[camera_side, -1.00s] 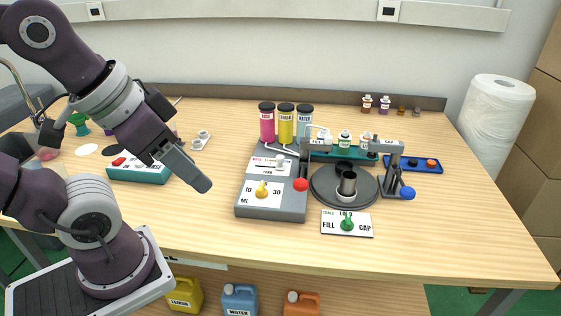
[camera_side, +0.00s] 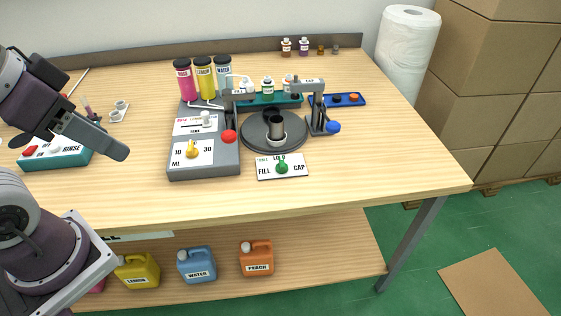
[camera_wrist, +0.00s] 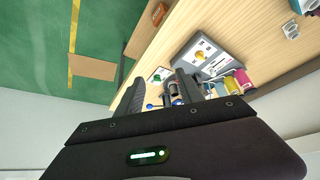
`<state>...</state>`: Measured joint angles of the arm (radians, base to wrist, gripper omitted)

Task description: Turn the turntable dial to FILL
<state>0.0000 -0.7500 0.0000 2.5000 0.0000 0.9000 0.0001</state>
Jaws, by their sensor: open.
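The turntable dial is a green knob (camera_side: 282,167) on a white plate (camera_side: 262,176) marked FILL at left, LOAD at the back and CAP at right. The knob seems to point back toward LOAD, whose label it partly covers. Behind it is the dark round turntable (camera_side: 260,145), carrying a dark metal cylinder (camera_side: 275,123) and a white cup-like part. My gripper (camera_side: 122,153) is left of the grey dispenser, well apart from the dial, touching nothing. In the wrist view, the fingers of my gripper (camera_wrist: 155,82) are apart and empty, and the dial plate (camera_wrist: 159,74) shows between them.
The grey dispenser (camera_side: 205,160) with a yellow ML knob stands between my gripper and the dial. A red ball (camera_side: 229,137) and a blue ball (camera_side: 333,127) flank the turntable on levers. A teal RINSE box (camera_side: 60,155) sits at far left. The table front is clear.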

